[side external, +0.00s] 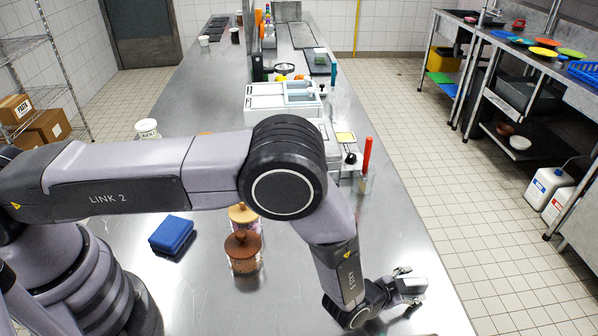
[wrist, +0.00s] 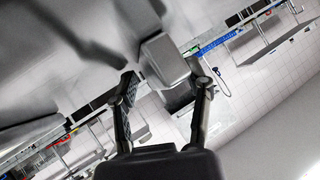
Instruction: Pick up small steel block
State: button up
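A small steel block (wrist: 165,58), pale grey with rounded edges, shows in the wrist view between and just past my fingertips. In the side view the block (side external: 411,285) is a light grey shape at the lower right, close to the table's right edge. My gripper (side external: 405,284) is low there, pointing right, with its fingers on either side of the block. In the wrist view my gripper (wrist: 166,78) has its fingers spread apart. A gap shows beside the left finger; the right fingertip is very near the block, and contact is unclear.
The steel table (side external: 315,265) has bare room left of my gripper. A red-topped bottle (side external: 366,158) and white equipment (side external: 283,103) stand behind. The table's right edge is close by.

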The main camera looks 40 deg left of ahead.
grip_shut()
dwell(0.3)
